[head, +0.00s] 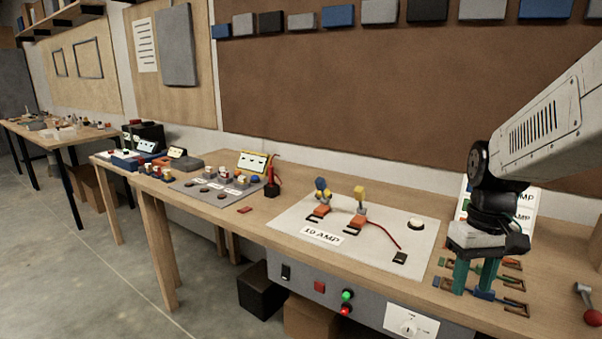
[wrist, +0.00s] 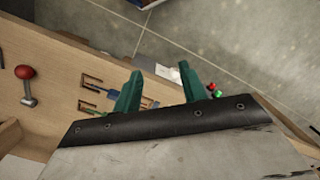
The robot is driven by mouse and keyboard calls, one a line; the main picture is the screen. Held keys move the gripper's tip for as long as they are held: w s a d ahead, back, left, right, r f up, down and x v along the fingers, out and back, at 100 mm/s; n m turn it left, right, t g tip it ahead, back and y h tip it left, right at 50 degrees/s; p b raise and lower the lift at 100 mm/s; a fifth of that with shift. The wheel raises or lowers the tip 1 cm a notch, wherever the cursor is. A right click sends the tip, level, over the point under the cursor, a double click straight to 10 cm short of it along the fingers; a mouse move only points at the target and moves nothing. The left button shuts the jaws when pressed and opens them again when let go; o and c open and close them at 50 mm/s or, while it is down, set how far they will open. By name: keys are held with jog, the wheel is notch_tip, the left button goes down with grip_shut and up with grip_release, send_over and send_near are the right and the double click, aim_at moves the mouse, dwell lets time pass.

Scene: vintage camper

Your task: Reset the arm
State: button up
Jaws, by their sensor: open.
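My gripper (head: 472,288) hangs from my arm at the right of the head view, pointing down, over the right end of the workbench. Its two green fingers are apart with nothing held between them; they also show in the wrist view (wrist: 160,78). Fork-shaped pieces with coloured ends (head: 512,285) lie on the bench beneath and beside it. I cannot tell the exact gap between fingertips and bench.
A white chart (head: 523,205) stands behind. A red-knobbed lever (head: 592,316) is at the right; it also shows in the wrist view (wrist: 25,76). A grey switch board (head: 213,187) lies further left.

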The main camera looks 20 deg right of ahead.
jog(key=s+a+r+n+t, duration=0.1)
jog(key=s+a+r, duration=0.1)
jog(key=a, duration=0.6)
jog(key=s+a+r+n+t, duration=0.1)
jog(key=s+a, duration=0.3)
jog(key=a, duration=0.4)
jog(key=shift+s+r+h, duration=0.3)
jog(key=shift+s+r, duration=0.05)
jog(key=shift+r, duration=0.5)
